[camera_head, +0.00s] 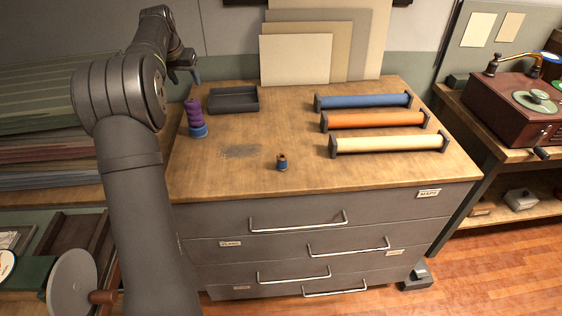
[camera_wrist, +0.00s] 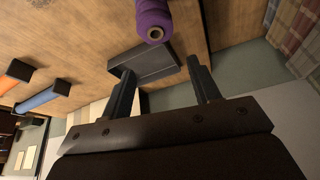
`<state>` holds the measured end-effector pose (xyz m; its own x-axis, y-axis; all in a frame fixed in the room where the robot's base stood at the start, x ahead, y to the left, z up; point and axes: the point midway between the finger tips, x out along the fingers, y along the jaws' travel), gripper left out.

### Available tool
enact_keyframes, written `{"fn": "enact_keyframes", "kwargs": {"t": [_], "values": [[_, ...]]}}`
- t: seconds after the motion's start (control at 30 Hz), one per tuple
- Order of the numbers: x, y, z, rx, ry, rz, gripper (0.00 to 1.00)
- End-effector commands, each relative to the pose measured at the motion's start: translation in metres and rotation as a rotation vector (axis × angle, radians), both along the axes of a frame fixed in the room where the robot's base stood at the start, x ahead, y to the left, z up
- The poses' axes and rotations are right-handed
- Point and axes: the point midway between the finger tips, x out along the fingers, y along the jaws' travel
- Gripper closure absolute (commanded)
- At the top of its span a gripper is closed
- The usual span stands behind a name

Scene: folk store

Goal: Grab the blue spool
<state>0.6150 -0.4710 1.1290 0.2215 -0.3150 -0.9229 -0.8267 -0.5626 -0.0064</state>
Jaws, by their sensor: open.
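A small spool with blue thread and brown ends (camera_head: 282,164) stands upright on the wooden cabinet top, near the middle of its front part. Another blue spool-like piece (camera_head: 198,131) is at the bottom of a stack of purple spools (camera_head: 194,111) at the left. My gripper (camera_head: 195,77) is raised at the back left of the top, apart from both. In the wrist view my gripper (camera_wrist: 163,70) is open and empty, with a purple spool (camera_wrist: 153,18) beyond its fingers. The small blue spool is not in the wrist view.
Blue (camera_head: 362,101), orange (camera_head: 373,120) and cream (camera_head: 390,145) rolls lie at the right. Boards (camera_head: 295,60) lean at the back. The wood around the small spool is clear.

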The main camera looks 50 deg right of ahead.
Motion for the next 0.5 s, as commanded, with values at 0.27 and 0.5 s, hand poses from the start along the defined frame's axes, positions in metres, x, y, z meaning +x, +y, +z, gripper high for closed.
{"fn": "enact_keyframes", "kwargs": {"t": [0.27,0.5], "values": [[-0.022,-0.005,0.033,0.008,0.003,-0.072,0.44],[-0.077,-0.014,0.036,0.022,0.01,-0.257,0.44]]}}
